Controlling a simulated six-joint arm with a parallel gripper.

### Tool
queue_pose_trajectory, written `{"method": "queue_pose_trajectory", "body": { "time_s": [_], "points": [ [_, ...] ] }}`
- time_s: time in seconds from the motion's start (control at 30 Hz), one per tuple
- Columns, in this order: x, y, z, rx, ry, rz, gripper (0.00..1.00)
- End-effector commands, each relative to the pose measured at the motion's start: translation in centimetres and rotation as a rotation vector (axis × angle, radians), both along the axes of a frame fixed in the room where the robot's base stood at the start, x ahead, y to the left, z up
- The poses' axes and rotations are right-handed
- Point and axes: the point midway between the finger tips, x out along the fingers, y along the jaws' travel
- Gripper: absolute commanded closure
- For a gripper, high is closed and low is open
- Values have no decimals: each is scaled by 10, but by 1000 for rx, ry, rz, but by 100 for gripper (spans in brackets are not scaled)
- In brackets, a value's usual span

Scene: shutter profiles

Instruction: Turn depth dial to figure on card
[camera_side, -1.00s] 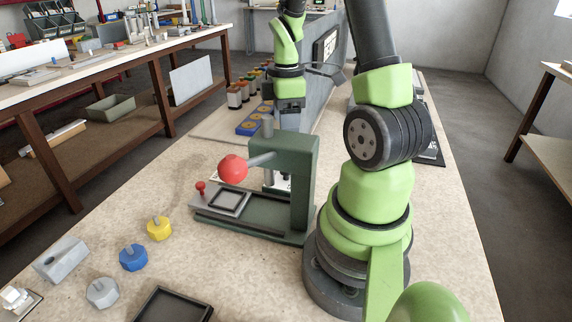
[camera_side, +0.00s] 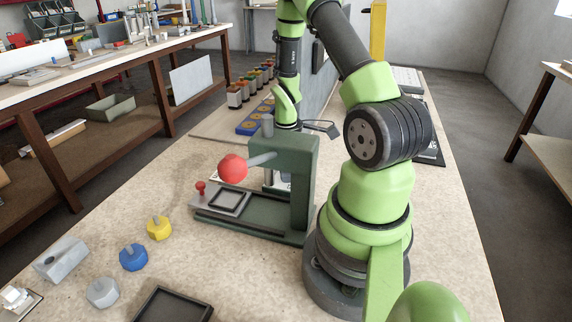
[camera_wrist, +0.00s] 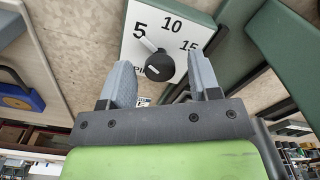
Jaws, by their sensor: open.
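In the wrist view, the depth dial is a black round knob (camera_wrist: 158,66) on a white plate (camera_wrist: 187,22) printed 5, 10 and 15. A pale pointer extends from the knob up and left, near the 5. My gripper (camera_wrist: 160,76) is open, one grey finger on each side of the knob; I cannot tell whether either touches it. In the side view, the green press (camera_side: 297,165) has a lever with a red ball (camera_side: 233,168), and my gripper is hidden behind the press. I cannot make out a card with a figure.
Blue blocks with yellow discs (camera_side: 250,128) and a row of bobbin-like pieces (camera_side: 235,97) stand beyond the press. Yellow (camera_side: 159,228), blue (camera_side: 133,257) and grey (camera_side: 103,292) knobs lie in front, near a black tray (camera_side: 172,304). Bare bench lies between these and the press.

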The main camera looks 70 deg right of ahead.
Motion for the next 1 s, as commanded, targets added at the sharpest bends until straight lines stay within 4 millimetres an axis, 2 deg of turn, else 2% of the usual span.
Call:
{"method": "queue_pose_trajectory", "body": {
  "time_s": [0.2,0.4,0.43,0.77,1.0],
  "points": [
    [0,0,0,-1,-1,0,43],
    [0,0,0,0,0,0,89],
    [0,0,0,0,0,0,92],
    [0,0,0,0,0,-42,92],
    [0,0,0,0,0,-184,92]
  ]
}}
